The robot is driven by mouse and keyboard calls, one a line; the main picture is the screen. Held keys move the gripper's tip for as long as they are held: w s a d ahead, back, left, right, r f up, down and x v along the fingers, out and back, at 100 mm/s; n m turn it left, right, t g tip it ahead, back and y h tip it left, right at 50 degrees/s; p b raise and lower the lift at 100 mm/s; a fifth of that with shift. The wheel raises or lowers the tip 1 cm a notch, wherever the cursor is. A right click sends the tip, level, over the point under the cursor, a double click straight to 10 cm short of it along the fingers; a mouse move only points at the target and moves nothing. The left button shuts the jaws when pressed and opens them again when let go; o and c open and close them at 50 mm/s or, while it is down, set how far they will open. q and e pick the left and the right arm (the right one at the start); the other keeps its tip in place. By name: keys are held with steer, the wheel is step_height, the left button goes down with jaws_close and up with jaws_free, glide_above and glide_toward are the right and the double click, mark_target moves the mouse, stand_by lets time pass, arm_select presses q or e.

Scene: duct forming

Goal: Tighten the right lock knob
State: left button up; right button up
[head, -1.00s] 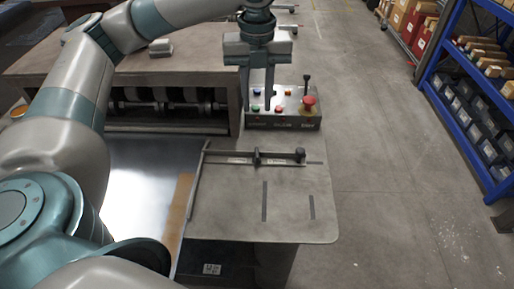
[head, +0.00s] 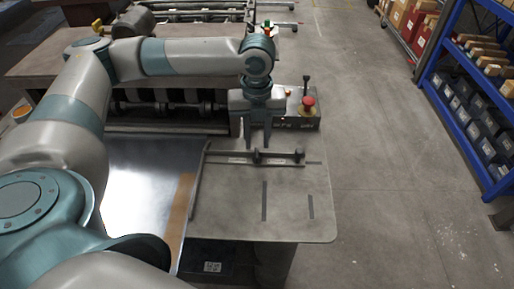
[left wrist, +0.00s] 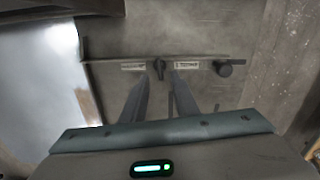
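A dark bar (head: 235,162) with two dark knobs lies across the grey side table. One knob (head: 257,156) is near the bar's middle; the round right knob (head: 300,155) is at its right end. In the left wrist view the middle knob (left wrist: 159,68) and the right knob (left wrist: 227,68) both show. My left gripper (head: 257,147) points down just behind and above the middle knob, left of the right knob. Its two fingers are apart with nothing between them, and the middle knob shows beyond the tips (left wrist: 161,76). My right gripper is in neither view.
A control box with a red button (head: 308,102) and an upright lever stands behind the table, partly hidden by my left arm. The roller machine (head: 160,106) and a shiny metal sheet (head: 140,185) are to the left. The table front (head: 290,220) is clear.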

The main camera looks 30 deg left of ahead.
mark_target(257, 153)
arm_select(q)
steer(key=shift+f, duration=2.4)
steer(key=shift+p, duration=0.35)
jaws_close()
